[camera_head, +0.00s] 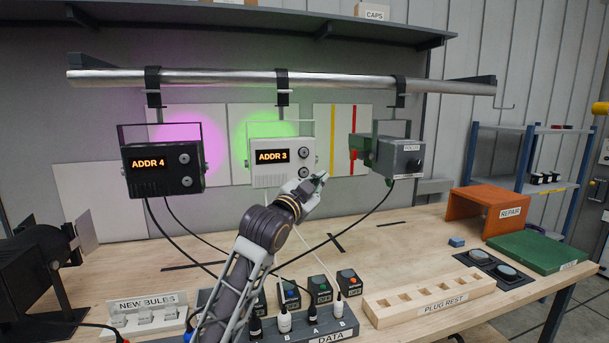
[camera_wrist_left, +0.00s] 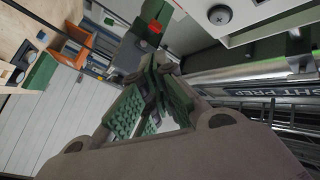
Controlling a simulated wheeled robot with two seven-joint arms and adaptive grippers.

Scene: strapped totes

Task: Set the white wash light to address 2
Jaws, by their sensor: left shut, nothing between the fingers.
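The white wash light (camera_head: 265,177) hangs in the middle of the bar, and its orange display (camera_head: 272,156) reads ADDR 3. Two round dark buttons (camera_head: 305,154) sit one above the other at the right of its face. My left gripper (camera_head: 321,177) is shut and empty, just in front of the light's lower right corner, close to the lower button. In the left wrist view the shut green fingers (camera_wrist_left: 155,68) point toward the back, and the light's white face with one dark button (camera_wrist_left: 220,15) is above right. I cannot tell any contact. My right gripper is not in view.
A black light (camera_head: 163,184) reading ADDR 4 hangs at left, and a grey-green FOCUS light (camera_head: 402,157) at right, near my gripper. Cables hang below the lights. A DATA strip (camera_head: 341,338), switch boxes and the PLUG REST block (camera_head: 430,300) stand on the bench.

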